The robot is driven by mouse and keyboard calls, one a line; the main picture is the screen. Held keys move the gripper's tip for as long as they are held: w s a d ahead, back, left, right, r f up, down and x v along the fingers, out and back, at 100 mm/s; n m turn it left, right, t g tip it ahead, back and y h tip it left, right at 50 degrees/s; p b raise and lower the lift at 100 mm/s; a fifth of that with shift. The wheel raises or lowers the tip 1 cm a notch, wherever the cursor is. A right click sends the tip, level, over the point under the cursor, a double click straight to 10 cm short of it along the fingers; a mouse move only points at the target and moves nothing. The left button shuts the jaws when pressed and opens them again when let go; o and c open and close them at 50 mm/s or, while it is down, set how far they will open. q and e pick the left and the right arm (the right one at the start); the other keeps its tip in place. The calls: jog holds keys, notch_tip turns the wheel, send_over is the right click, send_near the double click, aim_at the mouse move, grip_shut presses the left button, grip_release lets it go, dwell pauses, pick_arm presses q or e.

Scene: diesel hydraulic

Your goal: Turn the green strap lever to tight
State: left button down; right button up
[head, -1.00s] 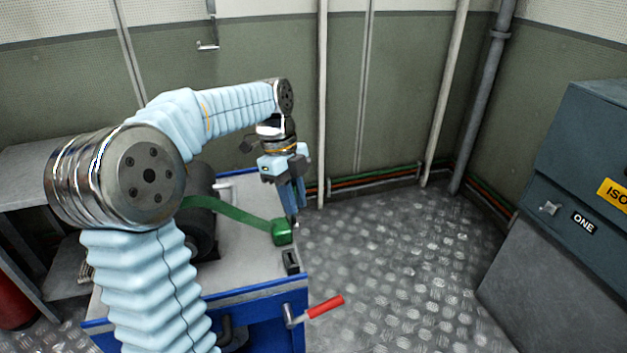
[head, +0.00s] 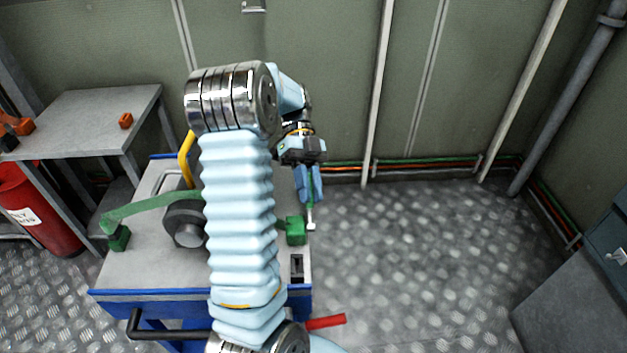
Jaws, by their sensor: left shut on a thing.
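The green strap (head: 150,208) runs over a dark cylinder (head: 187,228) on the grey-topped cart (head: 140,262). A green block (head: 119,238) sits at its left end and another green block (head: 296,231) at its right end. The lever (head: 311,212), with a green grip and a pale metal stem, stands roughly upright beside the right block. My left gripper (head: 310,192) points down above that block and is shut on the lever's green grip, which its fingers partly hide. My arm hides the middle of the strap. My right gripper is out of view.
A red-handled crank (head: 326,322) sticks out at the cart's front right. A dark slotted fitting (head: 297,267) is on the cart top. A grey table (head: 92,115) and red cylinder (head: 38,215) stand left. Open metal floor (head: 420,250) lies right; a wall is behind.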

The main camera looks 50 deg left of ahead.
pick_arm(q)
jog(key=shift+w+a+f+g+h+p, duration=0.15)
jog(key=shift+a+f+g+h+p, duration=0.1)
jog(key=shift+f+g+h+p, duration=0.25)
jog(key=c, duration=1.2)
grip_release()
jog(key=shift+f, duration=0.1)
jog(key=shift+o, duration=0.7)
